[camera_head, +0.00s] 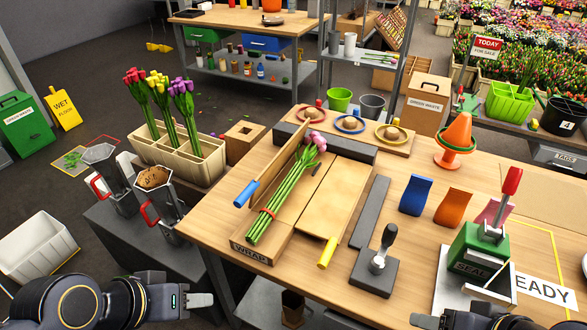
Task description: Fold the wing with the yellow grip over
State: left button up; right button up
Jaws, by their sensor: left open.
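The wrap station (262,252) sits on the wooden table. A bunch of pink tulips (285,190) with a red band lies in its middle. The wing with the yellow grip (326,253) lies flat, opened out to the right of the stems. The wing with the blue grip (246,194) stands tilted up along the left of the bunch. My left gripper (208,300) is open and empty at the lower left, in front of the table and well apart from the wing. Only a bit of my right gripper (428,321) shows at the bottom edge; its jaws cannot be made out.
A grey base with an upright lever (377,268) stands right of the yellow grip. A green press with a red handle (482,255) is farther right. Blue and orange packets (416,195) lie behind. A divided tulip crate (190,160) and metal pitchers (160,195) stand left of the table.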

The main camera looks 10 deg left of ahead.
aim_at(328, 215)
jog(key=k+l+u, duration=0.1)
jog(key=u, duration=0.25)
jog(key=k+l+u, duration=0.1)
jog(key=l+u, duration=0.25)
jog(key=k+l+u, duration=0.15)
jog(key=u, duration=0.2)
